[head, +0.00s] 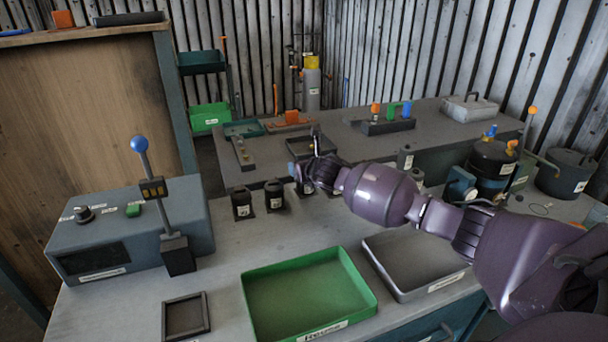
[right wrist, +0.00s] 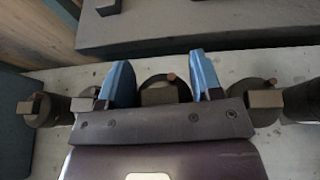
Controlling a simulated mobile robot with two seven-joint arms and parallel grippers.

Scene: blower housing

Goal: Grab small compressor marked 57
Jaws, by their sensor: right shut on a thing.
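My right gripper (head: 303,174) reaches in from the right over the back part of the near workbench. In the right wrist view its two blue fingers (right wrist: 165,82) are shut on a small dark round compressor (right wrist: 163,93), one finger on each side. In the head view the gripper mostly hides that compressor. Two more small black compressors, one (head: 242,206) and another (head: 274,195), stand upright to its left with white labels. The label numbers are too small to read, so I cannot tell which is 57. My left gripper is not in view.
A green tray (head: 366,290) and a grey tray (head: 464,268) lie at the front of the bench. A blue-grey control box (head: 190,205) with a blue-knobbed lever stands at left. A black pot (head: 488,165) stands at right. A second bench (head: 262,172) lies behind.

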